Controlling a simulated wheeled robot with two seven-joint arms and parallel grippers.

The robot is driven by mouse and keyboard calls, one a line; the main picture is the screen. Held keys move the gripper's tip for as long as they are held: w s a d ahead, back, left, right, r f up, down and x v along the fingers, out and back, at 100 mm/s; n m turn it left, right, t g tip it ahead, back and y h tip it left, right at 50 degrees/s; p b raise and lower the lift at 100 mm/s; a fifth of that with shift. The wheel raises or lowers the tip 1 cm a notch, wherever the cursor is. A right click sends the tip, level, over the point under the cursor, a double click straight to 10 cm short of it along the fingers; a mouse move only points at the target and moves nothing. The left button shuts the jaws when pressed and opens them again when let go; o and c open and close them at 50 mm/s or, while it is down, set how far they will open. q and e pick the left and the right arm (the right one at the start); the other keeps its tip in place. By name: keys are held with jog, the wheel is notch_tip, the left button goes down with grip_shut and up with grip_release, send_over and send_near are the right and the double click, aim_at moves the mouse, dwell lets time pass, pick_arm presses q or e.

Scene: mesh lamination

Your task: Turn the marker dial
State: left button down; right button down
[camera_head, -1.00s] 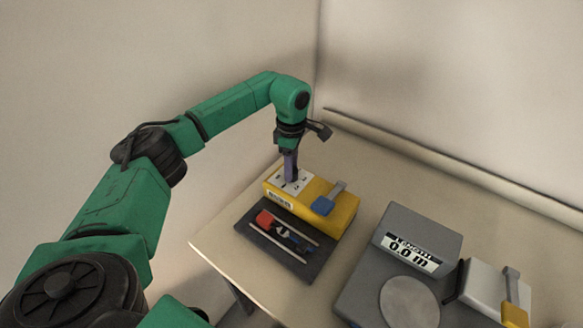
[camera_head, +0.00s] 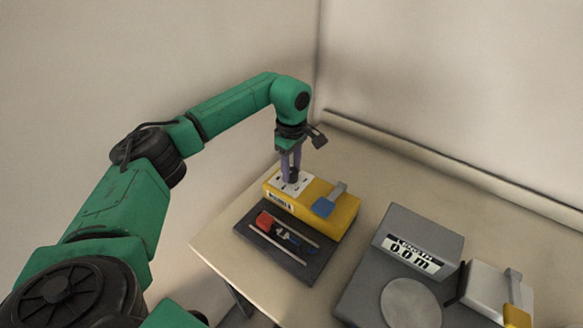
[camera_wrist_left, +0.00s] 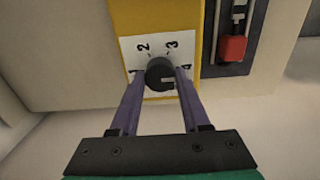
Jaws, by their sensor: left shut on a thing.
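The marker dial is a black round knob (camera_wrist_left: 160,74) on a white label (camera_wrist_left: 141,49) with the numbers 2 and 3 readable and others partly hidden at the sides. Its light pointer mark faces the right, toward the number at the right edge. The dial sits on the yellow box (camera_head: 336,213), near its left end in the head view. My left gripper (camera_head: 291,177) points down onto it. In the left wrist view the purple fingers of the left gripper (camera_wrist_left: 159,80) stand on both sides of the knob, shut on it. My right gripper is not in view.
A blue-tipped lever (camera_head: 324,206) is on the yellow box. A dark tray (camera_head: 310,268) with a red block (camera_head: 264,219) lies in front. A grey machine (camera_head: 423,230) with a length display reading 0.0 m stands to the right.

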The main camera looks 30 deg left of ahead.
aim_at(291, 171)
pick_arm(q)
jog(key=shift+c, duration=1.9)
grip_release()
jog(key=shift+w+r, duration=0.1)
jog(key=shift+r, duration=0.1)
jog(key=shift+f, duration=0.1)
notch_tip(291, 171, up, 15)
jog(key=b, duration=0.1)
jog(key=shift+f, duration=0.2)
